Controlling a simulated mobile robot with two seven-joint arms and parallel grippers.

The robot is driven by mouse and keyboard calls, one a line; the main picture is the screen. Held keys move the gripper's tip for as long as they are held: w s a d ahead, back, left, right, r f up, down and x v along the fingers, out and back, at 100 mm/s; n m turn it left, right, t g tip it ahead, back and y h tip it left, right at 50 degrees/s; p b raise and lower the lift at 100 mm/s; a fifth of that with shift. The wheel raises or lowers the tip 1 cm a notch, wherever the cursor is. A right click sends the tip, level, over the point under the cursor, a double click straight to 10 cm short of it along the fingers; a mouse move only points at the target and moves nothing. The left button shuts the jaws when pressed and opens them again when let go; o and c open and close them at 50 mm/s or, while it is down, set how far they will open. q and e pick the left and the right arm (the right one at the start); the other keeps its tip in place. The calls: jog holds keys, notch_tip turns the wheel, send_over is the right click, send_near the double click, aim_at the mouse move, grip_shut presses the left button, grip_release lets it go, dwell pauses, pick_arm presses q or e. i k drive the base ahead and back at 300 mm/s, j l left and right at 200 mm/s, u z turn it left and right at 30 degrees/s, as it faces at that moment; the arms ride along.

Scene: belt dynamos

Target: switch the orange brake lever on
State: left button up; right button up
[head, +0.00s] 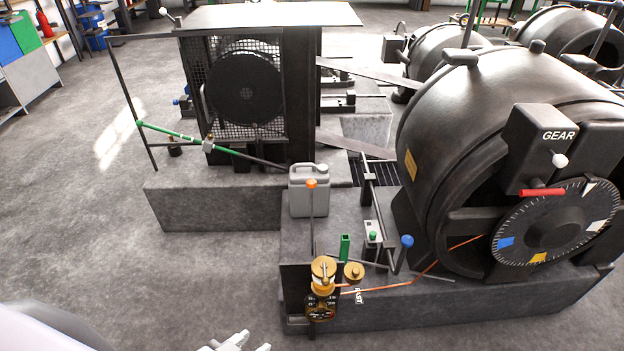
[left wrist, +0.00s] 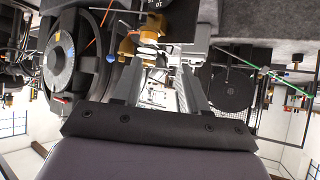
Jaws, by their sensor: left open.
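The orange brake lever is a thin upright dark rod topped by an orange knob (head: 311,184). It stands at the front left of the near machine base, in front of a grey jerrycan. My left gripper (head: 240,342) shows only its pale fingertips at the bottom edge of the head view, nearer to me than the lever and apart from it. In the left wrist view the left gripper (left wrist: 168,62) is open with nothing between its fingers. I cannot make out the orange knob in the left wrist view. My right gripper is not in view.
Brass fittings (head: 323,268) and a black gauge stand below the lever. A green handle (head: 345,247), a blue knob (head: 407,241) and the grey jerrycan (head: 311,192) are close by. The large dynamo (head: 480,130) fills the right. The floor at left is clear.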

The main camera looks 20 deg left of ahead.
aim_at(311, 183)
jog(key=j+z, duration=0.2)
jog(key=j, duration=0.35)
jog(key=k+j+z, duration=0.2)
jog(key=j, duration=0.35)
jog(key=i+j+z, duration=0.1)
jog(key=j+z, duration=0.4)
jog(key=j, duration=0.25)
jog(key=j+z, duration=0.5)
jog(key=j, duration=0.3)
jog(key=j+z, duration=0.4)
jog(key=j, duration=0.35)
jog(key=i+j+z, duration=0.15)
jog(key=j, duration=0.15)
jog(key=i+j+z, duration=0.1)
jog(key=j, duration=0.25)
